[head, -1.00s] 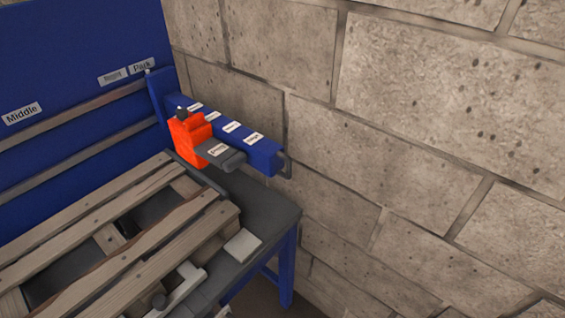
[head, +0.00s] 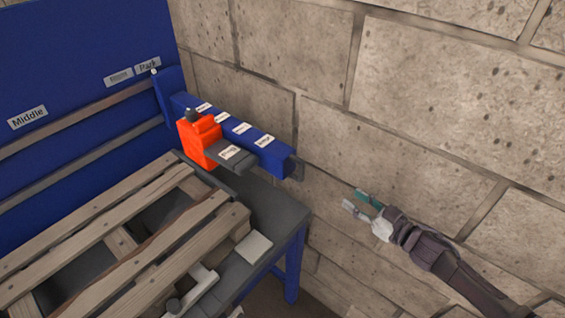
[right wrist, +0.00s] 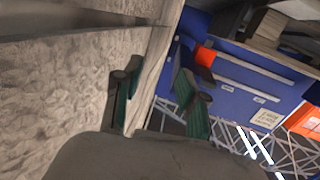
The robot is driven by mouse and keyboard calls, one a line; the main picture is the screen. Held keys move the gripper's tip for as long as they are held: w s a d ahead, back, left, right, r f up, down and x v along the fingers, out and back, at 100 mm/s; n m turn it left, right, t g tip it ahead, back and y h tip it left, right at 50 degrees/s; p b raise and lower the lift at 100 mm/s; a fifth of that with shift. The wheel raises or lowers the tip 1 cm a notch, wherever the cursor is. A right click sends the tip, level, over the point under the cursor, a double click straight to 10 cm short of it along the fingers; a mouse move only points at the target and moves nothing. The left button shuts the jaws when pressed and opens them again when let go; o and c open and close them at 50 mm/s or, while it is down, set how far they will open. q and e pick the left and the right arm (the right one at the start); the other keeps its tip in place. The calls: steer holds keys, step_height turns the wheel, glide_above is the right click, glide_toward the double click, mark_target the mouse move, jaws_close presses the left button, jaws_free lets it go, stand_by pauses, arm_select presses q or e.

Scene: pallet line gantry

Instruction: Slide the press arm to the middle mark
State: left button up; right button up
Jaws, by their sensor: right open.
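The press arm (head: 245,140) is a blue beam with several white labels, jutting from the blue back panel at its right end, near the "Park" label (head: 148,65). An orange block (head: 199,141) with a dark knob and a grey labelled part (head: 232,157) sits on its side. The "Middle" label (head: 27,117) is far left on the panel. My right gripper (head: 359,203) is open and empty, right of the beam's free end and apart from it. In the right wrist view its spread fingers (right wrist: 158,82) show, with the orange block (right wrist: 204,57) beyond. My left gripper is out of view.
A wooden pallet (head: 120,225) lies on the dark bench (head: 275,205) below the beam. Two horizontal rails (head: 80,133) run along the panel. A stone block wall (head: 430,110) stands close behind my right gripper. A grey-white clamp-like part (head: 195,290) is at the bench's front.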

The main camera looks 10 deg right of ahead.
mark_target(302, 166)
step_height(302, 166, up, 8)
steer(key=s+a+n+g+y, duration=0.2)
steer(key=a+n+g+y, duration=0.15)
steer(key=y, duration=0.25)
steer(key=shift+n, duration=0.25)
steer(key=p+x, duration=0.1)
steer(key=x, duration=0.3)
steer(key=p+x, duration=0.2)
steer(key=x, duration=0.3)
steer(key=p+x, duration=0.1)
steer(key=x, duration=0.3)
steer(key=shift+w+r, duration=0.15)
steer(key=shift+w, duration=0.3)
jaws_close()
